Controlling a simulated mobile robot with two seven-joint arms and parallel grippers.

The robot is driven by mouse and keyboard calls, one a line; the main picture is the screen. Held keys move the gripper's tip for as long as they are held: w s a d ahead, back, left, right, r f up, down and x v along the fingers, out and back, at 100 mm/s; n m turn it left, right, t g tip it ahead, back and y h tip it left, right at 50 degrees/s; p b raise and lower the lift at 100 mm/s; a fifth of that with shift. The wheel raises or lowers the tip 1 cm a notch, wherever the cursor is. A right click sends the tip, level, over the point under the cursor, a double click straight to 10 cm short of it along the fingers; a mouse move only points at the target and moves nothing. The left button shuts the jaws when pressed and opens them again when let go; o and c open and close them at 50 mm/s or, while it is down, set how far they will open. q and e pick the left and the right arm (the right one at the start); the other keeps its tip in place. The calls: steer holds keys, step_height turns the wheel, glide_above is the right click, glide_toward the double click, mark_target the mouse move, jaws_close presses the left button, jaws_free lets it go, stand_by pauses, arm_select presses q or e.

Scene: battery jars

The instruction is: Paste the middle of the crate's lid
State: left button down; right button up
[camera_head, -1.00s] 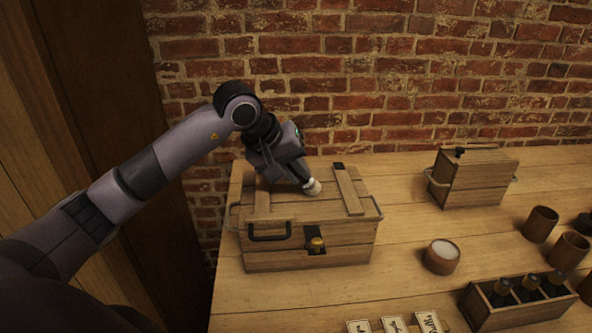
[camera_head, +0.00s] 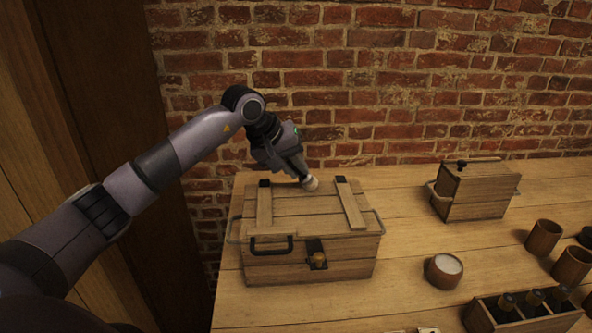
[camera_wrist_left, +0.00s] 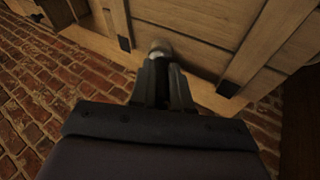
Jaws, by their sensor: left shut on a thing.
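The wooden crate (camera_head: 345,270) stands at the left end of the table, its planked lid (camera_head: 300,207) closed and crossed by two battens. My left gripper (camera_head: 300,172) is shut on a brush with a pale round tip (camera_head: 312,183), held slanting down at the lid's back edge, between the battens. In the left wrist view the brush tip (camera_wrist_left: 160,48) shows beyond the fingers (camera_wrist_left: 162,88), close to the lid planks (camera_wrist_left: 190,50); I cannot tell whether it touches. I see no clear paste mark on the lid. My right gripper is out of view.
A round pot of white stuff (camera_head: 444,270) stands right of the crate. A smaller wooden box (camera_head: 478,195) is farther back. Brown cups (camera_head: 543,238) and a bottle rack (camera_head: 490,320) are at the right. The brick wall (camera_head: 400,90) rises behind the table.

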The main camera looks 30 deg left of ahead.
arm_select(q)
steer(key=shift+s+a+b, duration=0.35)
steer(key=shift+s+a, duration=0.15)
steer(key=shift+a, duration=0.2)
steer(key=shift+s+d+f+b, duration=0.1)
steer(key=shift+s+d+b, duration=0.25)
steer(key=shift+s+d, duration=0.5)
steer(key=shift+s+d+f+b, duration=0.1)
steer(key=shift+s+d+b, duration=0.2)
steer(key=shift+s+d, duration=0.5)
steer(key=shift+s+d+r, duration=0.1)
steer(key=shift+s+d, duration=0.15)
steer(key=shift+s, duration=0.35)
steer(key=shift+s+d+r, duration=0.1)
steer(key=shift+s+d, duration=0.15)
steer(key=shift+s, duration=0.3)
steer(key=shift+s+a+f+b, duration=0.1)
steer(key=shift+s+a+b, duration=0.4)
steer(key=shift+a+b, duration=0.25)
steer(key=shift+w+a+p, duration=0.3)
steer(key=shift+w+a, duration=0.4)
steer(key=shift+w, duration=0.25)
steer(key=shift+w+a+p, duration=0.3)
steer(key=shift+w+a, duration=0.35)
steer(key=shift+w, duration=0.25)
steer(key=shift+w+a+p, duration=0.3)
steer(key=shift+w+a, duration=0.4)
steer(key=shift+w, duration=0.25)
step_height(320, 180, up, 6)
steer(key=p, duration=0.4)
